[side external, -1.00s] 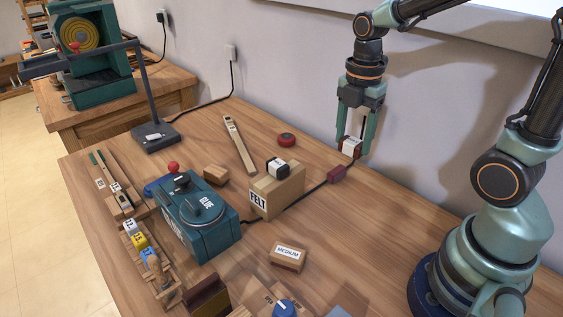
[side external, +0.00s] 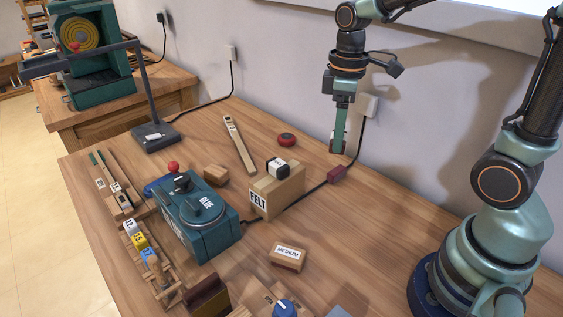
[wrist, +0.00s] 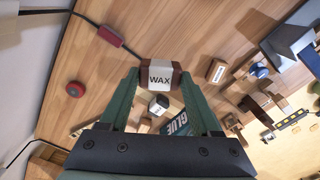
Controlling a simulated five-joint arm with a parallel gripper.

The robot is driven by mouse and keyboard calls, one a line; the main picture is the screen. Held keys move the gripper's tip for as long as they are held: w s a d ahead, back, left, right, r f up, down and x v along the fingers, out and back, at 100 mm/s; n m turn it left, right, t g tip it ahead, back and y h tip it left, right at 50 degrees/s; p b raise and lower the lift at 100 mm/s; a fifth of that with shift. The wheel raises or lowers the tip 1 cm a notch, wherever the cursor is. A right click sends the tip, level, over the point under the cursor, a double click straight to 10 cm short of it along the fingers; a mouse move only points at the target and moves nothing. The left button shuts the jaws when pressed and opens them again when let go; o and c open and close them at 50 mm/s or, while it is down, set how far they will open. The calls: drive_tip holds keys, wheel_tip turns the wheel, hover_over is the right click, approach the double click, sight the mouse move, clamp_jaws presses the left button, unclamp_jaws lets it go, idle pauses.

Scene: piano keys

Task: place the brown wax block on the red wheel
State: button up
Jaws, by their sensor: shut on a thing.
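The brown wax block (wrist: 160,86) has a white band reading WAX and sits between my two fingertips in the wrist view. My gripper (side external: 338,148) is shut on it; in the side view the gripper is seen nearly edge-on and one finger mostly hides the block. The red wheel (side external: 287,139) is a small round red piece lying on the bench near the wall, left of my gripper. It also shows in the wrist view (wrist: 74,88), left of the block and apart from it. Nothing is on top of the wheel.
A black cable with a dark red box (side external: 337,174) runs along the bench near my gripper. The FELT box (side external: 283,194) with a small white-and-black block on it, the teal GLUE pot (side external: 203,218) and a wooden stick (side external: 238,145) stand left. Bench around the wheel is clear.

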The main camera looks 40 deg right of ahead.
drive_tip(key=m, duration=0.2)
drive_tip(key=a+m, duration=0.1)
drive_tip(key=m, duration=0.1)
drive_tip(key=f+m, duration=0.1)
drive_tip(key=m, duration=0.1)
drive_tip(key=shift+w+a, duration=0.2)
drive_tip(key=shift+w, duration=0.2)
drive_tip(key=w+a+r, duration=0.2)
drive_tip(key=a, duration=0.7)
drive_tip(key=shift+m, duration=0.3)
wheel_tip(320, 180, down, 19)
drive_tip(key=shift+w+r, duration=0.1)
drive_tip(key=shift+w, duration=0.05)
drive_tip(key=shift+f, duration=0.2)
drive_tip(key=o, duration=1.4)
drive_tip(key=shift+c, duration=0.2)
